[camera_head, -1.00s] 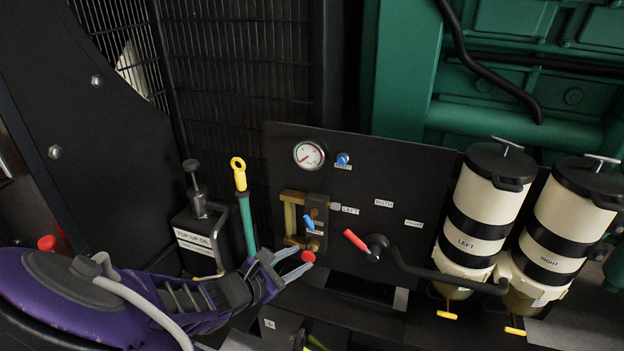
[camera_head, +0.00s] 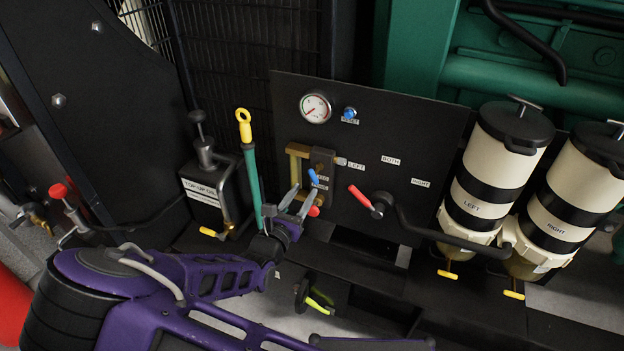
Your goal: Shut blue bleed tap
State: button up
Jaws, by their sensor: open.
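The blue bleed tap (camera_head: 314,177) is a small blue lever on a dark block with a brass bracket (camera_head: 297,160), mounted on the black panel. A red knob (camera_head: 314,211) sits just below it. My gripper (camera_head: 300,196) is open and points up at the block from below left. Its two grey fingertips are spread, one over the brass bracket's lower end and one near the red knob. The fingertips lie a little below and left of the blue lever. I cannot tell whether they touch anything.
The panel (camera_head: 430,130) also carries a gauge (camera_head: 315,108), a blue reset button (camera_head: 349,113) and a red-handled selector lever (camera_head: 359,196). A green rod with yellow loop (camera_head: 244,125) and a top-up oil can (camera_head: 205,200) stand left. Two filters (camera_head: 485,180) stand right.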

aim_at(316, 173)
jog(key=x, duration=0.6)
jog(key=shift+w, duration=0.2)
grip_shut()
